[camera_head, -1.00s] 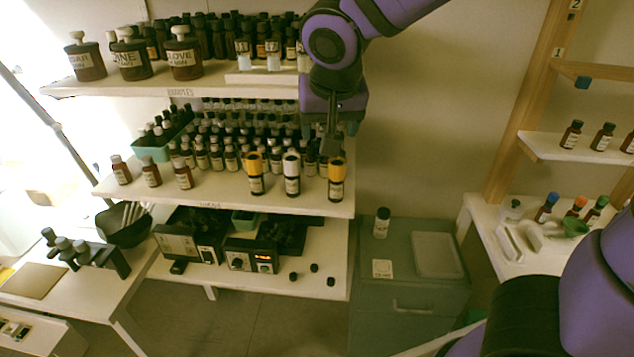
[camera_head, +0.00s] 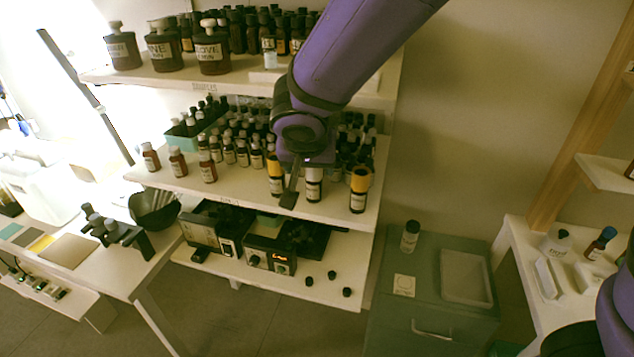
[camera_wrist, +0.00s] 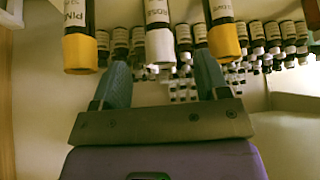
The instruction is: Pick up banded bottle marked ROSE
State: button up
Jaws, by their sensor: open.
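Three larger bottles stand at the front edge of the middle shelf. The middle one, a white-topped bottle (camera_head: 314,188), shows in the wrist view (camera_wrist: 158,30) with a label that seems to start "ROS", partly cut off. It is flanked by a yellow-topped bottle (camera_head: 276,184) and another yellow-topped bottle (camera_head: 358,192). In the wrist view, the left yellow-topped bottle (camera_wrist: 79,40) reads "PIN". My gripper (camera_wrist: 162,72) is open and empty. Its fingers point toward the white-topped bottle, apart from it. In the head view my gripper (camera_head: 290,190) partly covers the front bottles.
Several small bottles (camera_head: 242,153) fill the shelf behind, close to the front ones. The upper shelf (camera_head: 240,84) with large brown jars (camera_head: 211,52) overhangs. Devices (camera_head: 270,258) sit on the lower shelf. A grey cabinet (camera_head: 450,325) stands to the right. Room in front of the shelf is clear.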

aim_at(313, 174)
jog(key=shift+x, duration=3.95)
jog(key=shift+w+d+r, duration=0.1)
jog(key=shift+d, duration=0.05)
jog(key=shift+c, duration=0.4)
jog(key=c, duration=1)
